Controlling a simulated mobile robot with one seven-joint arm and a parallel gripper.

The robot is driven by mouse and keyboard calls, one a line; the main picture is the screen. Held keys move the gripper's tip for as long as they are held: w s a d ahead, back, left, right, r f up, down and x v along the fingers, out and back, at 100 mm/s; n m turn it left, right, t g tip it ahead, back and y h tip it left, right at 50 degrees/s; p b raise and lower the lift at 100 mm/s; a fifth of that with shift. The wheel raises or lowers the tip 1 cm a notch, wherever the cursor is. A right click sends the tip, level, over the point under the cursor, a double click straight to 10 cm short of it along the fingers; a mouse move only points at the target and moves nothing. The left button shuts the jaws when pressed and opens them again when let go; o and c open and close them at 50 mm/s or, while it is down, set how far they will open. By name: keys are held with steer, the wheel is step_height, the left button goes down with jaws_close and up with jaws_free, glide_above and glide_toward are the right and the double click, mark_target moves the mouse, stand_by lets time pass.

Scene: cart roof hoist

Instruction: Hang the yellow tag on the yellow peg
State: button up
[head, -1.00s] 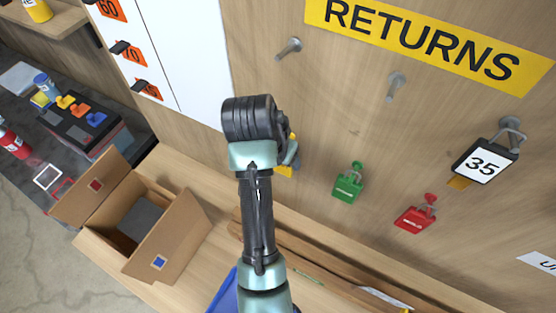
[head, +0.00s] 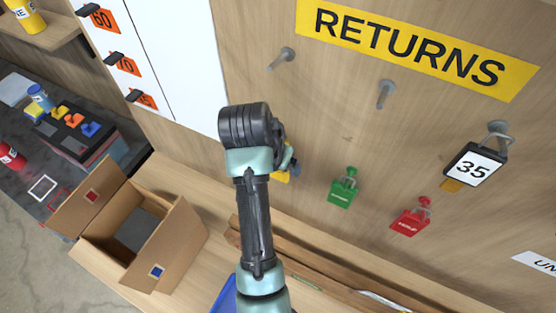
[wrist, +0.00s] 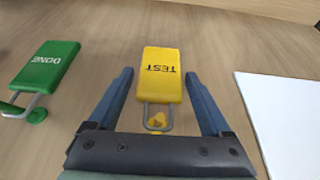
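The yellow tag (wrist: 161,73), marked TEST, is in the middle of the wrist view. Its wire loop (wrist: 156,117) is at the yellow peg (wrist: 157,122), and the tag appears to hang there against the wooden board. My gripper (wrist: 158,74) is open, with one blue finger on each side of the tag and a visible gap to both. In the head view my arm covers most of this spot; only a bit of the yellow tag (head: 281,177) shows beside it.
A green tag (head: 342,193) and a red tag (head: 409,222) hang on pegs to the right. A card marked 35 (head: 472,166) hangs farther right. Two bare grey pegs (head: 283,58) (head: 385,92) stick out above. An open cardboard box (head: 178,243) stands at lower left.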

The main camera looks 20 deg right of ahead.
steer(key=shift+o, duration=0.7)
steer(key=shift+r, duration=0.2)
steer(key=p+v, duration=0.5)
steer(key=v, duration=0.7)
steer(key=shift+r+p, duration=0.25)
steer(key=shift+p, duration=0.1)
